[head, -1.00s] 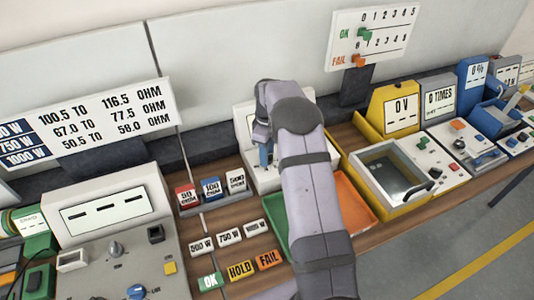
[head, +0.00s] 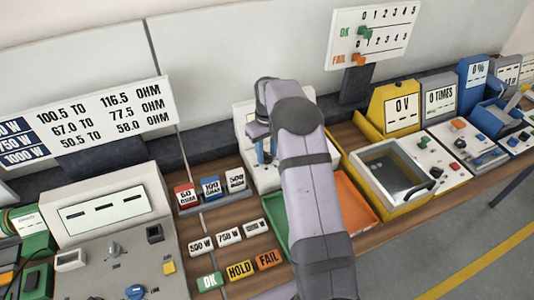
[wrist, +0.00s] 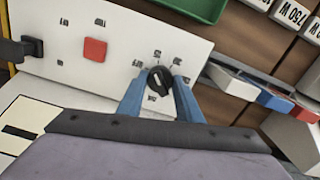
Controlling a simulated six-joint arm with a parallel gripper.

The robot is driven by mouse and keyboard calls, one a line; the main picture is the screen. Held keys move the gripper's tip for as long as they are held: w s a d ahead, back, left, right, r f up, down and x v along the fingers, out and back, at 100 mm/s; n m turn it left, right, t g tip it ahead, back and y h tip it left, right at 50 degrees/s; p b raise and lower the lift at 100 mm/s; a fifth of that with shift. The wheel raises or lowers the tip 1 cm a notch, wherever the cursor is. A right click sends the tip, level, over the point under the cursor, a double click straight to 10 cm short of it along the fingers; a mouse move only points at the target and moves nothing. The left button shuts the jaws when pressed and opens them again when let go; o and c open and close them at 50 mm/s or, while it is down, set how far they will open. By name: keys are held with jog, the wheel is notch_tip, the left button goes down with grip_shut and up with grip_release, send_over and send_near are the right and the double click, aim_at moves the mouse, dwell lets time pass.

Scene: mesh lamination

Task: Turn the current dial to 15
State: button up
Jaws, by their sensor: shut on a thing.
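The dial, a round black knob with a pale pointer line (wrist: 159,80), sits on a white panel (wrist: 115,40) in the wrist view. Small printed marks surround it, too small and blurred to read. My gripper (wrist: 159,92) has its two blue fingers on either side of the knob and is shut on it. In the head view my gripper (head: 266,152) points down at the white device (head: 243,115) behind my arm. My arm hides most of that device and the dial there.
A red square button (wrist: 95,50) and a black knob (wrist: 32,47) are on the same panel. Green (head: 281,212) and orange (head: 350,203) trays lie in front of the device. Red, blue and white blocks (head: 210,188) stand to its left, and a yellow tester (head: 400,105) to its right.

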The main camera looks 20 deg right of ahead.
aim_at(267, 154)
jog(key=shift+r+m, duration=0.1)
jog(key=shift+m, duration=1.4)
jog(key=o, duration=1)
jog(key=shift+o, duration=0.2)
notch_tip(267, 154, up, 7)
jog(key=b, duration=0.2)
jog(key=shift+b, duration=0.3)
jog(key=shift+r, duration=0.15)
